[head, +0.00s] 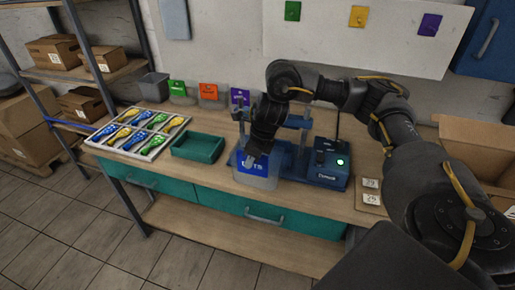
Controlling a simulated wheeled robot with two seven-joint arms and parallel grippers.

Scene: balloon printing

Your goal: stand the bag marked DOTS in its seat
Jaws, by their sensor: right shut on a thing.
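The bag with a blue label (254,180), on which the letters "TS" show, is at the front edge of the bench, in front of the blue machine. My right gripper (252,158) is over its top and shut on it, covering part of the label. I cannot tell whether the bag touches the bench. Three similar bags stand in a row along the wall: green-labelled (178,88), orange-labelled (209,92) and purple-labelled (240,98). The bag's seat cannot be made out for certain. My left gripper is not in view.
A blue machine (329,171) with a green light stands right of the bag. A green tray (199,148) and a divided tray of coloured balloons (149,157) lie to the left. A grey bin (154,87) stands behind. An open carton (470,150) is at the right.

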